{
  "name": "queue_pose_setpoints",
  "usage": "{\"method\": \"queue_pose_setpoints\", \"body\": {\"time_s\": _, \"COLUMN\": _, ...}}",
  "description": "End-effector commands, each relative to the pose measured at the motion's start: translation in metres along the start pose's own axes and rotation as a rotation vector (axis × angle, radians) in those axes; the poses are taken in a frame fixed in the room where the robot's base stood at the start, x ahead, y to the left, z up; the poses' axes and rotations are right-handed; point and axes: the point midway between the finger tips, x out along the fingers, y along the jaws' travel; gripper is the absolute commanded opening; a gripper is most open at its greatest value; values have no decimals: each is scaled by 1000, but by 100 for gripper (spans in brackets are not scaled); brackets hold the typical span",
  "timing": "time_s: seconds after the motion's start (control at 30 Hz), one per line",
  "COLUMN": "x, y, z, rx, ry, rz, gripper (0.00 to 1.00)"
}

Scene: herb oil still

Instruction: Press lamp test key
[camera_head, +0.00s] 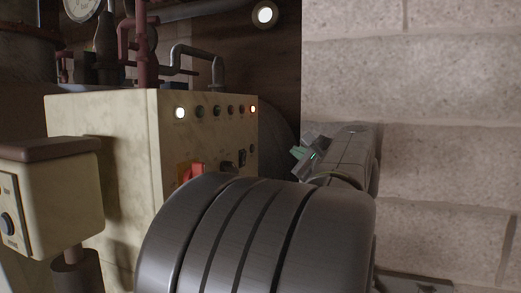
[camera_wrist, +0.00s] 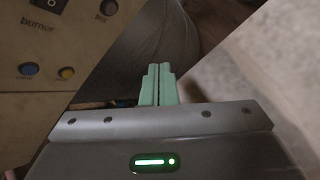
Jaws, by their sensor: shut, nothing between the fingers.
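The cream control cabinet (camera_head: 120,140) stands left of centre in the head view, with a row of lamps on its panel. Part of a cream panel (camera_wrist: 50,48) fills the upper left of the wrist view. It bears a blue round button (camera_wrist: 28,69) and an amber round button (camera_wrist: 66,72), below the word "burner". Their small labels are too blurred to read, so I cannot tell which is the lamp test key. My gripper (camera_wrist: 158,84) has its green fingers shut and empty, right of these buttons in the picture. It also shows in the head view (camera_head: 298,153), right of the cabinet.
A white lamp (camera_head: 180,112) and an orange lamp (camera_head: 253,109) are lit; those between look dark. A red switch (camera_head: 191,173) sits lower on the panel. A smaller box (camera_head: 60,200) stands at left. A pale block wall (camera_head: 440,120) closes the right side. Pipes (camera_head: 145,50) rise behind.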

Motion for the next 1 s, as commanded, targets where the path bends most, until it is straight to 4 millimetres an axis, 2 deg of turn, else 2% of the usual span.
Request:
{"method": "queue_pose_setpoints", "body": {"time_s": 0.6, "x": 51, "y": 37, "z": 38, "rx": 0, "ry": -2, "rz": 2, "gripper": 0}}
{"method": "queue_pose_setpoints", "body": {"time_s": 1.0, "x": 60, "y": 44, "z": 44, "rx": -1, "ry": -1, "rz": 0, "gripper": 0}}
